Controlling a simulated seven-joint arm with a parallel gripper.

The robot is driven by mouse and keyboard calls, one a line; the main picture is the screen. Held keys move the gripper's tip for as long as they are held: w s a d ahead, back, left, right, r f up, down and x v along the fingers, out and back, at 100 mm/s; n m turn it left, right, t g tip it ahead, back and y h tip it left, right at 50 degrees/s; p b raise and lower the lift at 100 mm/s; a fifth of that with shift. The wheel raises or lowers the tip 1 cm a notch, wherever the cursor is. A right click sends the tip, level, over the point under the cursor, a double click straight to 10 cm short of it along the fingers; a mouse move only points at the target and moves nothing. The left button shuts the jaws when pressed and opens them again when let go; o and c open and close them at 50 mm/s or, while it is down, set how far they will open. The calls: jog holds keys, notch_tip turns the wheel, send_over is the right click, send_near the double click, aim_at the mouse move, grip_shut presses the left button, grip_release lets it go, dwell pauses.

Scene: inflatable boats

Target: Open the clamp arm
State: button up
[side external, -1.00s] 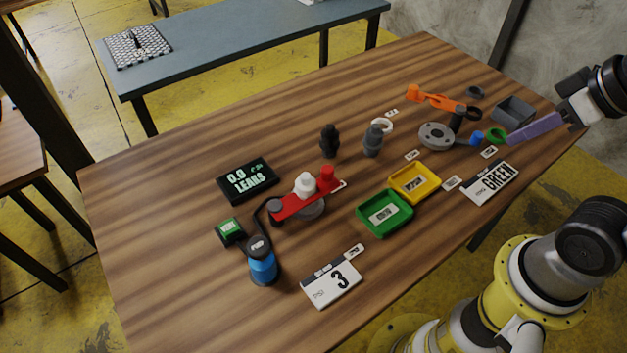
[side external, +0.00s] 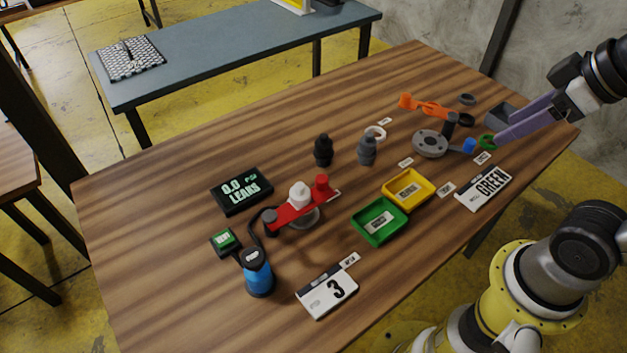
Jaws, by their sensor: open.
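A red bar (side external: 291,215) lies across a grey disc base in the middle of the table. A white valve (side external: 299,195) and a red knob (side external: 321,187) stand on it. Farther back, an orange arm (side external: 432,108) lies beside a grey flanged disc (side external: 430,144) with a dark post and a blue-ended lever (side external: 463,146). I cannot tell for certain which is the clamp arm. My gripper (side external: 505,128), with purple fingers, is open at the right, by a green ring (side external: 486,142). It appears empty, with its fingers apart; contact with the ring cannot be told.
A green tray (side external: 367,232) and a yellow tray (side external: 394,203) stand mid-table. Dark and grey valves (side external: 323,150) stand behind them. A grey bin (side external: 500,113) is behind my gripper.

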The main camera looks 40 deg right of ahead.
jog(key=w+r+n, duration=0.1)
jog(key=w, duration=0.2)
jog(key=w+a+r+n, duration=0.1)
jog(key=w+r+n, duration=0.1)
jog(key=w, duration=0.1)
jog(key=w+a+r+n+g, duration=0.1)
jog(key=w, duration=0.2)
jog(key=shift+a+r+n, duration=0.2)
jog(key=shift+r+n, duration=0.1)
jog(key=shift+r, duration=0.05)
jog(key=n+g, duration=0.5)
jog(key=n, duration=0.1)
send_over(321, 178)
notch_tip(321, 178, down, 13)
notch_tip(321, 178, down, 14)
jog(key=shift+d+r, duration=0.1)
jog(key=shift+r, duration=0.1)
grip_shut()
jog(key=shift+r, duration=0.1)
